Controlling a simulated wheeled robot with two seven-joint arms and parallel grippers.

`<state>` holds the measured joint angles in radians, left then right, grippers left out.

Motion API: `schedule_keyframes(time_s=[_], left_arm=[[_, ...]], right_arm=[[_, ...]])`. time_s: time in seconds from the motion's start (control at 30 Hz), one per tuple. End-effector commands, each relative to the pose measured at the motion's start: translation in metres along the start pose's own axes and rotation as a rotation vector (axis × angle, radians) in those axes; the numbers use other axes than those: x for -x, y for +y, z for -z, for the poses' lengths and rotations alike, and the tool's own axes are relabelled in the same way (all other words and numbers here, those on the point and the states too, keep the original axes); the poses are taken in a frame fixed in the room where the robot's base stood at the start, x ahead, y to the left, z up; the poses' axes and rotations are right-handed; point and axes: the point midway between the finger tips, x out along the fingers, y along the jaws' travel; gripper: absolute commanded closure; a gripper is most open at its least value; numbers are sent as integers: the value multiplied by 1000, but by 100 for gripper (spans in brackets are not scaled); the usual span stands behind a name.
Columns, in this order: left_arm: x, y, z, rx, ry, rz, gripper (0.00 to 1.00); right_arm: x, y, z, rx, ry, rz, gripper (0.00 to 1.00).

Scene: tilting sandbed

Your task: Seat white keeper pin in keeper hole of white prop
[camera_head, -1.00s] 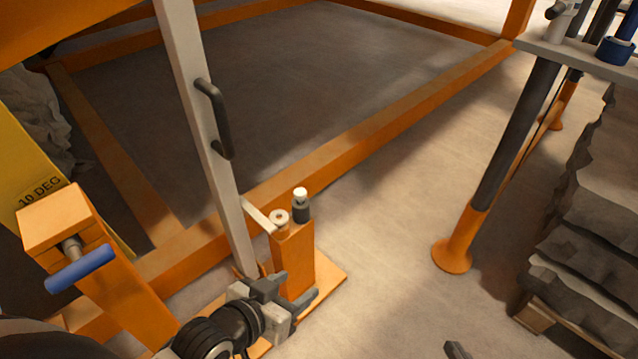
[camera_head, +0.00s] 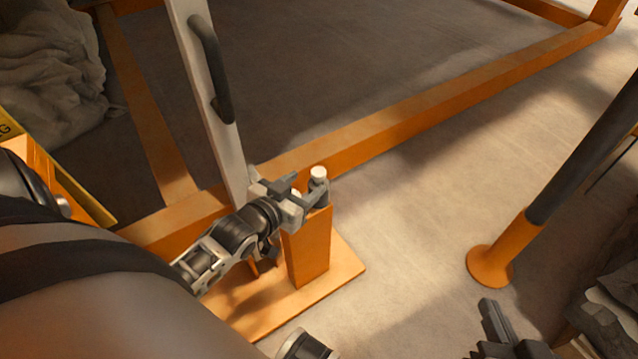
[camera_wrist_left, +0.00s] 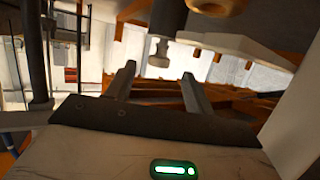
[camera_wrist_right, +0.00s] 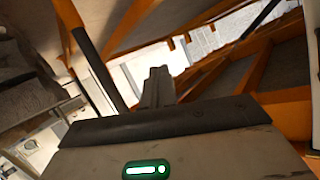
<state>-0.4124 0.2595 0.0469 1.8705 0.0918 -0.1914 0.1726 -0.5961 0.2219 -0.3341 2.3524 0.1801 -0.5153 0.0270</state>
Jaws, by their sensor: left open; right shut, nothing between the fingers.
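The white keeper pin (camera_head: 318,174) stands upright in a dark socket on top of the orange post (camera_head: 309,250). In the left wrist view, its pale head (camera_wrist_left: 158,52) shows below the dark socket, between and beyond the fingertips. My left gripper (camera_head: 304,188) is open, close beside the pin on its left, with nothing held. The white prop (camera_head: 222,120), a leaning bar with a black handle, stands behind it. The ring beside the pin is mostly hidden by my left gripper; a brass ring (camera_wrist_left: 215,5) shows in the left wrist view. My right gripper (camera_head: 495,322) is shut and empty, far to the right.
The orange base plate (camera_head: 345,268) lies under the post. A long orange frame beam (camera_head: 420,100) runs behind. A dark leg with an orange foot (camera_head: 497,255) stands at right, near stacked rough slabs (camera_head: 610,305). The floor between post and leg is clear.

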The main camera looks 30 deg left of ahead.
Motion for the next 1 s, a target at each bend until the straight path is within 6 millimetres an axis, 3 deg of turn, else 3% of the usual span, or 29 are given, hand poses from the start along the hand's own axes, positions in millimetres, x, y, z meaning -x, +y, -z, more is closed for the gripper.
schedule_keyframes(time_s=[0.23,0.5,0.8,1.0], left_arm=[[-19,0,1,0,2,0,47],[-57,0,4,0,0,-1,47],[-61,0,6,0,-1,0,47],[-61,1,6,0,-1,0,94]], right_arm=[[0,-2,0,-3,27,9,100],[-1,-8,3,-62,78,48,100],[-1,-9,14,-70,105,57,100],[-1,-9,14,-71,104,57,100]])
